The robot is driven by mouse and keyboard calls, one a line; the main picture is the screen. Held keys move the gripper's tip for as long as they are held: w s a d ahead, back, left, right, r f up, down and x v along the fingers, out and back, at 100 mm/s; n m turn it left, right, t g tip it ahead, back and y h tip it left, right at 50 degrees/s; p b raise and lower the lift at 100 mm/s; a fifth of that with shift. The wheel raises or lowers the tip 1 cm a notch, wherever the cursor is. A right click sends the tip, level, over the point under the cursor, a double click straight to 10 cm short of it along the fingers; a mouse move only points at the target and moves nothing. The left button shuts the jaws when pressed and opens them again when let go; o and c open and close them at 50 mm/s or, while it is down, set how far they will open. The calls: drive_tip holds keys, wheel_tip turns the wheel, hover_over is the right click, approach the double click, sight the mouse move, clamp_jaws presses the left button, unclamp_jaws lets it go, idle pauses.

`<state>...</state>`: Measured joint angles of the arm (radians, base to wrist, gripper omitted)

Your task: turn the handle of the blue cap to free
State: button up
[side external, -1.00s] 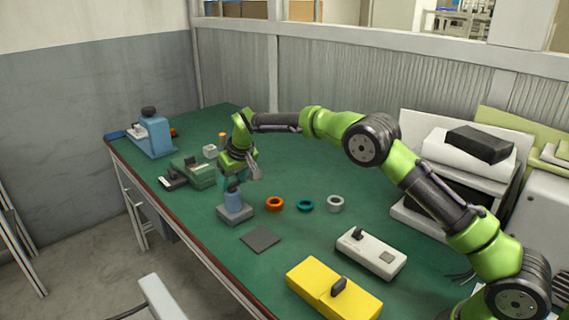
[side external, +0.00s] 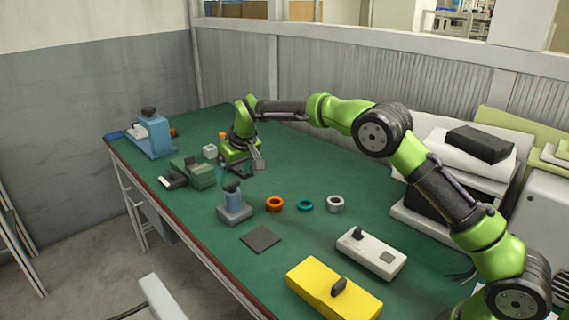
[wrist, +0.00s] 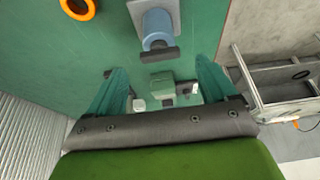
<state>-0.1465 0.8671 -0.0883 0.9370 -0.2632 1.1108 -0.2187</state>
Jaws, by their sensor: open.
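The blue cap (side external: 234,200) is an upright cylinder on a square grey base, with a dark bar handle (side external: 231,187) across its top. In the wrist view the blue cap (wrist: 157,26) is at top centre, and its dark handle (wrist: 160,55) lies roughly crosswise in the picture, between and slightly beyond my fingertips. My gripper (side external: 243,173) is open and empty, above and behind the cap and apart from it. Its two teal fingers show in the wrist view (wrist: 160,68), spread wide. I cannot tell the handle's exact angle or any marking for free.
Orange (side external: 275,204), teal (side external: 305,206) and grey (side external: 336,203) rings lie right of the cap. A dark flat square (side external: 260,239) lies in front. A green box (side external: 200,172) stands behind left; a yellow box (side external: 334,290) and a white box (side external: 371,253) stand front right.

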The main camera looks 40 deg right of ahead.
drive_tip(key=v, duration=1.3)
drive_tip(key=shift+s, duration=0.15)
drive_tip(key=shift+r, duration=0.1)
